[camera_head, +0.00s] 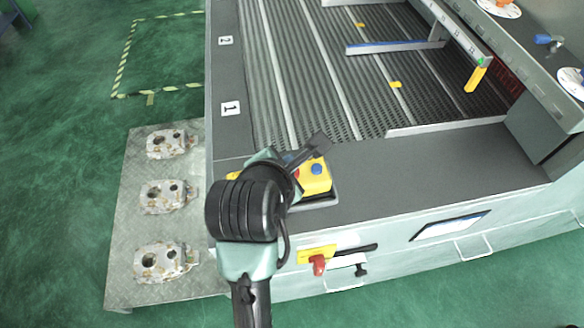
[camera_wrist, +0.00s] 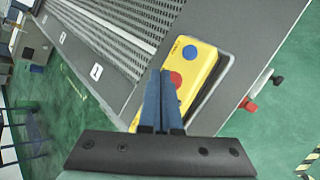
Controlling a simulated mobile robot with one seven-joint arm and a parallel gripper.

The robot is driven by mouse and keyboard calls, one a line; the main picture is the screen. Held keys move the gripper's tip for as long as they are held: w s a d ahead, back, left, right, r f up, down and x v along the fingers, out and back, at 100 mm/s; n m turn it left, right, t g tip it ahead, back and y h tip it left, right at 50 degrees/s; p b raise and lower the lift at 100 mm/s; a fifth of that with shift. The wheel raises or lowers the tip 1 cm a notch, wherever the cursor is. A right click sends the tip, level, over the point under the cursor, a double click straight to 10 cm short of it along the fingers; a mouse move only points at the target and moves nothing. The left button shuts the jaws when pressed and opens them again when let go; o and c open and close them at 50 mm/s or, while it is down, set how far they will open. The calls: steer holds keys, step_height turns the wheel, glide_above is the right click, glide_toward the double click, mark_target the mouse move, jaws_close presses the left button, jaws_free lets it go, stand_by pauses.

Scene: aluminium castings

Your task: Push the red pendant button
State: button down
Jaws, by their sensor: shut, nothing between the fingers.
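The yellow pendant box (camera_wrist: 206,68) lies on the dark ledge of the machine. In the wrist view it carries a blue button (camera_wrist: 189,51) and, nearer my gripper, a red button (camera_wrist: 176,78). My gripper (camera_wrist: 162,75) is shut and empty, its fingers crossing in front of the box's left edge and covering part of it. The fingertips appear just left of the red button; I cannot tell whether they touch. In the head view my gripper (camera_head: 322,140) is over the pendant box (camera_head: 313,184), whose blue button (camera_head: 317,169) shows, while my wrist hides much of the rest.
A ribbed conveyor bed (camera_head: 300,70) lies behind the ledge (camera_head: 430,170). A yellow plate with a red knob (camera_head: 318,265) sits on the front panel. Several castings (camera_head: 165,197) rest on a metal plate (camera_head: 120,280) at left.

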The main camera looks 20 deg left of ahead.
steer(key=shift+f, duration=0.1)
steer(key=shift+f+b, duration=0.3)
steer(key=shift+f+b, duration=0.4)
steer(key=shift+f, duration=0.1)
stand_by(0.6)
steer(key=shift+r, duration=0.1)
steer(key=shift+r+p, duration=0.85)
steer(key=shift+p, duration=0.05)
step_height(320, 180, up, 5)
steer(key=p, duration=0.4)
steer(key=shift+p, duration=0.4)
stand_by(0.5)
